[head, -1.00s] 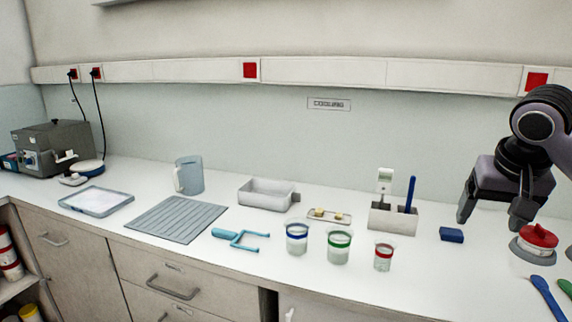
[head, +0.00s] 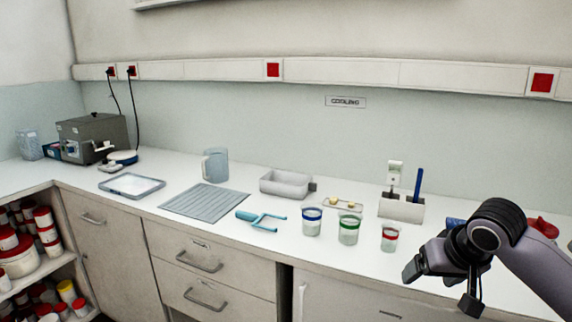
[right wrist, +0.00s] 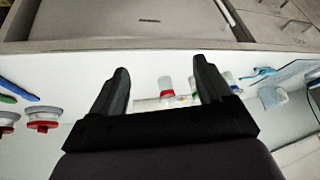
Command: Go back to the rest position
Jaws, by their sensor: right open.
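My left gripper is not in view.
The white counter (head: 330,270) holds beakers with blue (head: 312,222), green (head: 348,230) and red (head: 390,237) bands, a blue-handled tool (head: 262,220), a ribbed mat (head: 205,202), a jug (head: 215,165) and a holder (head: 400,208). Shelves with jars (head: 20,258) stand at left.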

